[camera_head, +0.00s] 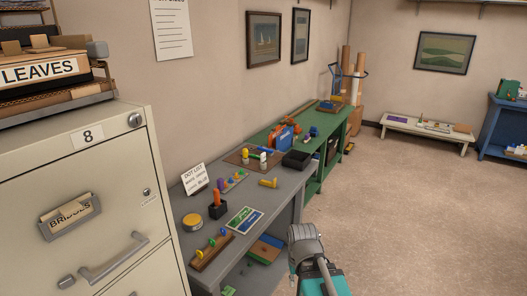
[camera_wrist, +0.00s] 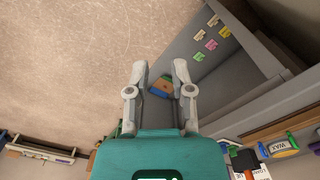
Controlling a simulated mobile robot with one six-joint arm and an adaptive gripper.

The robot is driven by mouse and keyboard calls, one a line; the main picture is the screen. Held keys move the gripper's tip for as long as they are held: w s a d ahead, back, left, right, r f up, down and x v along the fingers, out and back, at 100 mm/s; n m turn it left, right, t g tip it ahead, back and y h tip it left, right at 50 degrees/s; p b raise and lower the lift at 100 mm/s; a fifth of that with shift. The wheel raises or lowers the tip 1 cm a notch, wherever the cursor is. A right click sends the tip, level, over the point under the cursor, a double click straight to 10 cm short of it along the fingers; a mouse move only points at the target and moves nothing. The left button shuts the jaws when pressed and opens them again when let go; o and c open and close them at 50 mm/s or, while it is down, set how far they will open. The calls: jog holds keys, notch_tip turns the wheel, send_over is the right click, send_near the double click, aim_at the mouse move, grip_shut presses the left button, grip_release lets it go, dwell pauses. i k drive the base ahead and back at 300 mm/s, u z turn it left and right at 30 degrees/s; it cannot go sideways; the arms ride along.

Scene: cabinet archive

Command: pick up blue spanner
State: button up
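I cannot make out a blue spanner for certain in either view. Small blue items lie among other things on the green bench (camera_head: 322,148), too small to tell apart. My gripper (camera_wrist: 160,66) is open and empty in the wrist view, with its two grey fingers apart. Behind the fingers is the lower part of the grey bench, with a blue and brown object (camera_wrist: 162,87) showing between them. In the head view, my grey and teal wrist is at the bottom, right of the grey bench (camera_head: 262,212); the fingertips are not visible there.
A filing cabinet (camera_head: 75,195) stands close at left. The grey bench holds a card sign (camera_head: 195,179), a yellow tin (camera_head: 192,221) and a black box (camera_head: 297,159) stands beyond. A low white bench (camera_head: 425,131) and blue shelf (camera_head: 503,128) are far right. The floor (camera_head: 420,220) is clear.

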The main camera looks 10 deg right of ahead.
aim_at(261, 149)
jog(key=z, duration=0.2)
jog(key=i, duration=0.55)
jog(key=z, duration=0.55)
jog(key=i, duration=0.8)
jog(key=z, duration=0.2)
jog(key=i, duration=1.8)
jog(key=u, duration=0.6)
